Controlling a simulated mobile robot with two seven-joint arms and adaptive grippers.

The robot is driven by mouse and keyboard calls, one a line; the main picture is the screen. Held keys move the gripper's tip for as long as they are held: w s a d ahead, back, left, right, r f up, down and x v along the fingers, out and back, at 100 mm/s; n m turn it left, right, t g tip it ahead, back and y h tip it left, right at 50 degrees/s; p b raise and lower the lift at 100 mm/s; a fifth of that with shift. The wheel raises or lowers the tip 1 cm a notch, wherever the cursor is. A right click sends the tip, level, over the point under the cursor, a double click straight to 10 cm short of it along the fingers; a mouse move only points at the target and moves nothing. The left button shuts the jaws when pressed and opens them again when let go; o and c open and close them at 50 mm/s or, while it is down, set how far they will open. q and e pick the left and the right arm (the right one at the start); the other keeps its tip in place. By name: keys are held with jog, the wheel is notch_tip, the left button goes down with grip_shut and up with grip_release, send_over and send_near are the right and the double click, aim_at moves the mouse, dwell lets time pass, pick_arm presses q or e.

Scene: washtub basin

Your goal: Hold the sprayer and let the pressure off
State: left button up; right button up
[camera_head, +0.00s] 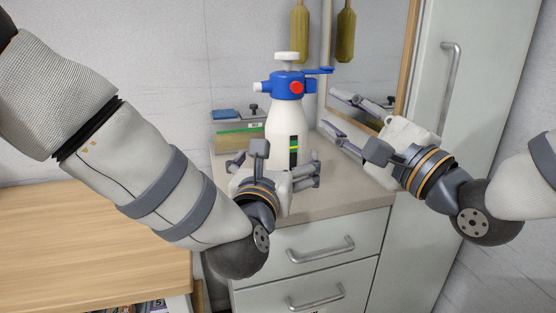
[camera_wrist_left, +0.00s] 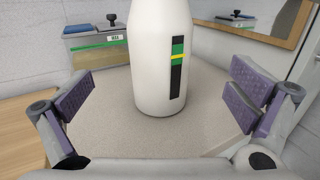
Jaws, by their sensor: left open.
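The sprayer (camera_head: 288,118) stands upright on the counter in the head view. It has a white bottle, a blue head, a white pump knob on top, a red round part and a blue lever pointing right. Its white bottle also shows in the left wrist view (camera_wrist_left: 157,65), with a black strip marked green and yellow. My left gripper (camera_head: 278,168) is open in front of the lower bottle, its fingers spread to either side and apart from it. My right gripper (camera_head: 345,118) is to the right of the sprayer, its fingers apart and empty, pointing towards it.
The counter (camera_head: 345,195) is bare to the right of the sprayer. A box with a green band (camera_head: 238,138) stands behind it at left. A wood-framed mirror (camera_head: 370,60) and a tall cabinet (camera_head: 470,110) are at right. A wooden table (camera_head: 90,235) is at left.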

aim_at(286, 138)
pick_arm(q)
jog(key=w, duration=0.3)
jog(key=w+d, duration=0.1)
jog(key=w, duration=0.7)
jog(key=shift+w+d+f, duration=0.1)
jog(key=shift+w+d, duration=0.15)
jog(key=shift+d, duration=0.15)
jog(key=shift+c, duration=0.2)
jog(key=c, duration=1.9)
